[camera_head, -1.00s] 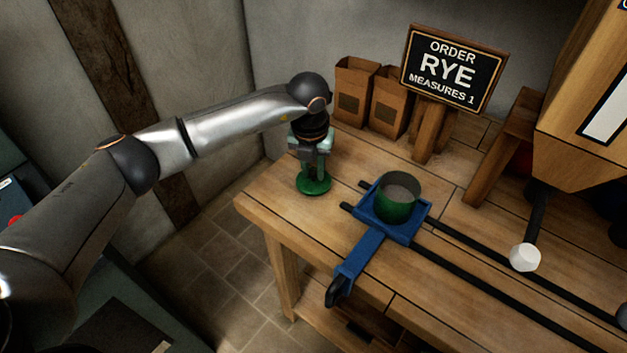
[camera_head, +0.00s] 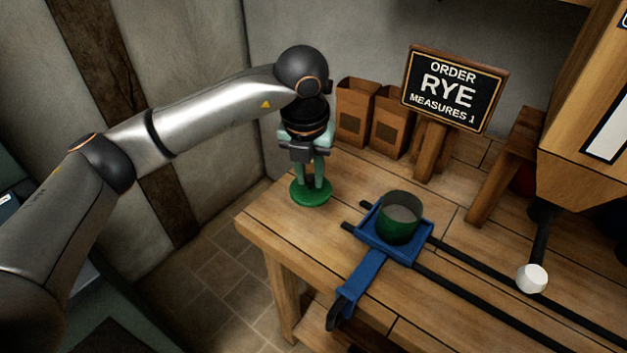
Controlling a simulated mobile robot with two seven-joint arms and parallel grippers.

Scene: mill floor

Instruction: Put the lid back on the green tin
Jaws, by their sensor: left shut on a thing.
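The green tin (camera_head: 398,230) stands upright and uncovered on a blue sliding carriage, with pale grey contents showing inside. The green round lid (camera_head: 311,197) is under my left gripper (camera_head: 313,183), at the left end of the bench. The gripper points down and is shut on the lid's top; its fingers hide the part they grip. The lid is to the left of the tin and apart from it. I cannot tell for sure whether it is clear of the bench top. My right gripper is not in view.
The blue carriage (camera_head: 366,271) sits on two dark rails (camera_head: 490,305) on the wooden bench (camera_head: 275,225). Paper bags (camera_head: 356,112) and an order sign (camera_head: 454,88) reading RYE, MEASURES 1 stand behind. A wooden hopper (camera_head: 575,150) and a white knob (camera_head: 531,278) are at right.

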